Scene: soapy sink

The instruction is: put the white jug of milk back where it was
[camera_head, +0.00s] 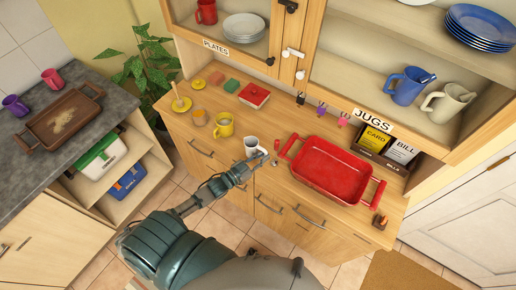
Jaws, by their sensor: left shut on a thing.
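A small white jug (251,143) is at the front edge of the wooden counter, left of the red tray. My left gripper (254,158) reaches up from below and is shut on the jug. The gripper covers the jug's lower part, so I cannot tell whether the jug rests on the counter or is just above it. The milk inside cannot be made out. My right gripper is not in view.
A red tray (300,185) fills the counter's right part. A yellow mug (224,125) stands left of the white jug. The shelf labelled JUGS holds a blue jug (407,86) and a cream jug (447,103). A card box (388,149) stands below.

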